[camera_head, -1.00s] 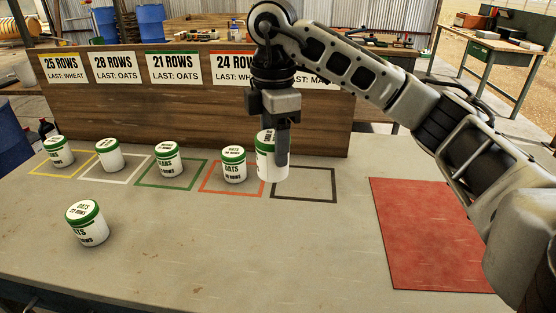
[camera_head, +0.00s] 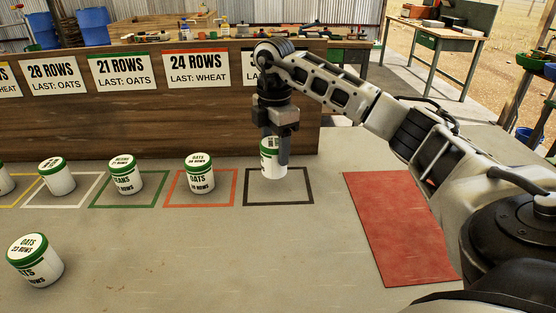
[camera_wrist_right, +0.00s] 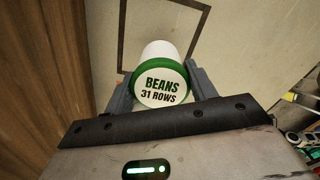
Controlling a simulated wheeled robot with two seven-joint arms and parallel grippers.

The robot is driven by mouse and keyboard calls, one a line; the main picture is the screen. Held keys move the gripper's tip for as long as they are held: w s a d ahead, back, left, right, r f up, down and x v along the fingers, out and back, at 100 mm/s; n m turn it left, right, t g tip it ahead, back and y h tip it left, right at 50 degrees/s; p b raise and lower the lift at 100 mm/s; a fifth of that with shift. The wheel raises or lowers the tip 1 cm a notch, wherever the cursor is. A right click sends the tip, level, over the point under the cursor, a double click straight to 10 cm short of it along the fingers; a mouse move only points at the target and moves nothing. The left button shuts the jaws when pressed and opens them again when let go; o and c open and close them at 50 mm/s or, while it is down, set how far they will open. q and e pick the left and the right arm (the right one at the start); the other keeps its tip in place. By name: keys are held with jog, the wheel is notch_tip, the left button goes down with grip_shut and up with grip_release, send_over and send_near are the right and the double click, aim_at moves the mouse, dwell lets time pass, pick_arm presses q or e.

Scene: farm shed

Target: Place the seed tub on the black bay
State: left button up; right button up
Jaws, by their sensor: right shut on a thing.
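My right gripper (camera_head: 275,155) is shut on a white seed tub (camera_head: 272,171) with a green rim. The right wrist view shows this tub (camera_wrist_right: 162,82) between the two fingers, its lid reading "BEANS 31 ROWS". In the head view the tub is upright at the black bay (camera_head: 249,202), a black square outline on the table, over its back half. I cannot tell whether its base touches the table. Part of the black outline (camera_wrist_right: 122,45) also shows in the right wrist view. My left gripper is not in view.
Other tubs stand in the red bay (camera_head: 200,207), green bay (camera_head: 110,206) and white bay (camera_head: 60,206). A loose oats tub (camera_head: 38,262) stands at front left. A board (camera_head: 150,120) with row signs rises behind the bays. A red mat (camera_head: 400,230) lies to the right.

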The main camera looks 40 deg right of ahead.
jog(key=shift+d+f, duration=0.25)
jog(key=shift+w+d+f, duration=0.1)
jog(key=shift+d+f, duration=0.05)
jog(key=shift+f, duration=0.8)
jog(key=shift+d+f, duration=0.1)
jog(key=shift+f, duration=0.8)
jog(key=shift+f, duration=0.15)
jog(key=o, duration=1.1)
jog(key=shift+c, duration=0.2)
notch_tip(320, 180, up, 12)
jog(key=shift+r+p, duration=0.15)
jog(key=shift+p, duration=0.5)
